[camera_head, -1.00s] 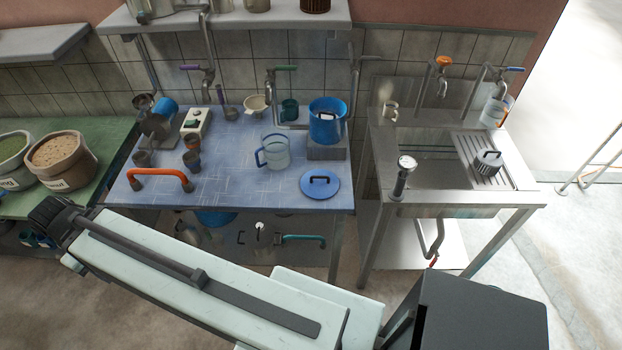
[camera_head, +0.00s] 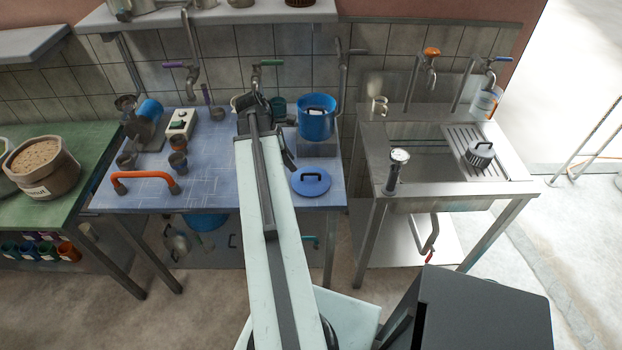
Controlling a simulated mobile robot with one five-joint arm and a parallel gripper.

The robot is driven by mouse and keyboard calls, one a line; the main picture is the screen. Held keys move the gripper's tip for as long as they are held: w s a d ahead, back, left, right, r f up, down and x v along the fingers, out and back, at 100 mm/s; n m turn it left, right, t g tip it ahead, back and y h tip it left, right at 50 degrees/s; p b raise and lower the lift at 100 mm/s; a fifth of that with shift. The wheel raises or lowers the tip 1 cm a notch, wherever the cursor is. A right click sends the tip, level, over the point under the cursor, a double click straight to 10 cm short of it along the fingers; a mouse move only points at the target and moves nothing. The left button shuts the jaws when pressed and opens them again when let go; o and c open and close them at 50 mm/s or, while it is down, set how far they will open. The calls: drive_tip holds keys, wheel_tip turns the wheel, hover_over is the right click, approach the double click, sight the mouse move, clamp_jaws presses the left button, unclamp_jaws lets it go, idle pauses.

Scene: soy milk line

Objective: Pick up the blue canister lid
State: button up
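The blue canister lid (camera_head: 323,190) is a flat round disc with a dark bar handle. It lies near the front right corner of the blue table (camera_head: 215,200). The blue canister (camera_head: 316,124) stands behind it on a grey block. My arm reaches forward over the table, just left of the lid. My gripper (camera_head: 255,108) is at its far end, near the back of the table, beyond and left of the lid. It is apart from the lid in the picture. Its fingers are dark and small, and I cannot tell if they are open.
A steel sink (camera_head: 432,160) stands to the right, with a dark-handled ridged grey piece (camera_head: 480,155) on its drainer. An orange handle-shaped pipe (camera_head: 143,176), brown cups (camera_head: 178,153) and a grinder-like machine (camera_head: 146,125) occupy the table's left. Taps (camera_head: 265,72) hang above the back.

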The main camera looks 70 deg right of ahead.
sight(300, 180)
drive_tip(key=b+x, duration=0.2)
drive_tip(key=x, duration=0.1)
drive_tip(key=shift+w+b, duration=0.15)
drive_tip(key=shift+b, duration=0.2)
drive_tip(key=shift+r, duration=0.1)
drive_tip(key=b+x, duration=0.4)
drive_tip(key=x, duration=0.1)
drive_tip(key=shift+b, duration=0.35)
clamp_jaws()
